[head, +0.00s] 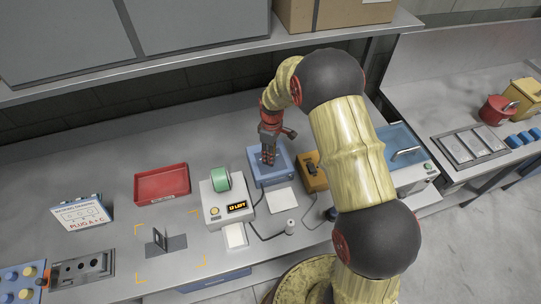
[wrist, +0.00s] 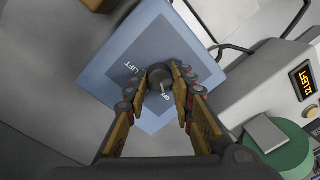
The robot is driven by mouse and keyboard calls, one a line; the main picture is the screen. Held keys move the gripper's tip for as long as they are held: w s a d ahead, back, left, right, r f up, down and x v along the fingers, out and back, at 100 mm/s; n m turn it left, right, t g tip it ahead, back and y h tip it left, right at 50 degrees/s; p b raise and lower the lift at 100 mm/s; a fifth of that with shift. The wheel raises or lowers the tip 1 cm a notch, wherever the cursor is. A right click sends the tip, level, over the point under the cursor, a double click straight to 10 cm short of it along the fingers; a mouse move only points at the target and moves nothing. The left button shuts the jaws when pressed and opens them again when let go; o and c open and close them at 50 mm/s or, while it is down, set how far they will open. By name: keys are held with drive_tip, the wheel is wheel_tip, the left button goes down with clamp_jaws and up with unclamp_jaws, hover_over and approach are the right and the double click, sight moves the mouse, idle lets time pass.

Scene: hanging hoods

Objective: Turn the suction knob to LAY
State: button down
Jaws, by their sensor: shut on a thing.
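The blue box (head: 282,172) stands on the bench in the head view, below my gripper (head: 268,157). In the wrist view the box top (wrist: 172,45) carries a dark round knob (wrist: 159,77). My gripper (wrist: 162,90) is shut on this knob, one finger on each side. A white mark on the knob faces the bottom of the wrist view, towards the word OFF. The word LIFT shows to the upper left of the knob. I cannot read LAY; part of the box top is hidden by the fingers. In the head view the knob is hidden.
Right beside the box is an orange device (head: 314,180). On its left are a dispenser with a green roll (head: 221,180) and a red tray (head: 162,185). Cables run near the box. A shelf (head: 215,57) hangs over the back of the bench.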

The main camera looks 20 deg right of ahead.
drive_tip(key=shift+m, duration=0.3)
drive_tip(key=m, duration=0.5)
drive_tip(key=shift+m, duration=0.3)
drive_tip(key=m, duration=0.5)
drive_tip(key=shift+m+t, duration=0.3)
drive_tip(key=c, duration=1.5)
unclamp_jaws()
drive_tip(key=shift+r, duration=0.1)
wheel_tip(320, 180, up, 12)
drive_tip(key=shift+d, duration=0.35)
